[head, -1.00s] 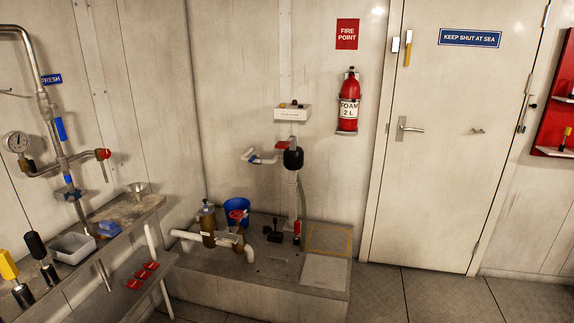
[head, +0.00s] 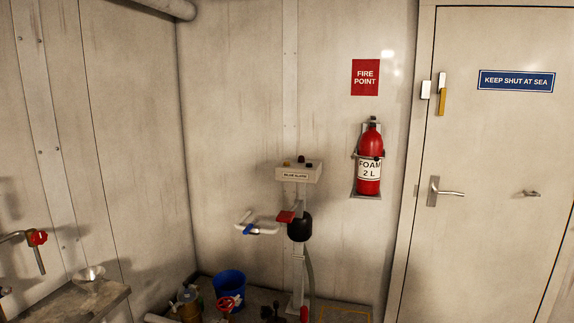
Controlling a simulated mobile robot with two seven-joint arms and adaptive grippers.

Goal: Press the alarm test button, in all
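The alarm box (head: 298,172) is a pale box on top of a post against the back wall, in the middle of the head view. Its front carries a small label that seems to read bilge alarm. Several small knobs or buttons (head: 301,160) stand on its top, one orange-brown and others dark or reddish; I cannot tell which is the test button. Neither of my grippers shows in the head view.
Below the box are a red lever (head: 286,216), a black round body (head: 300,228) and a white pipe with a blue handle (head: 257,228). A red extinguisher (head: 369,172) hangs to the right, beside a closed door (head: 490,180). A blue bucket (head: 229,284) stands below.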

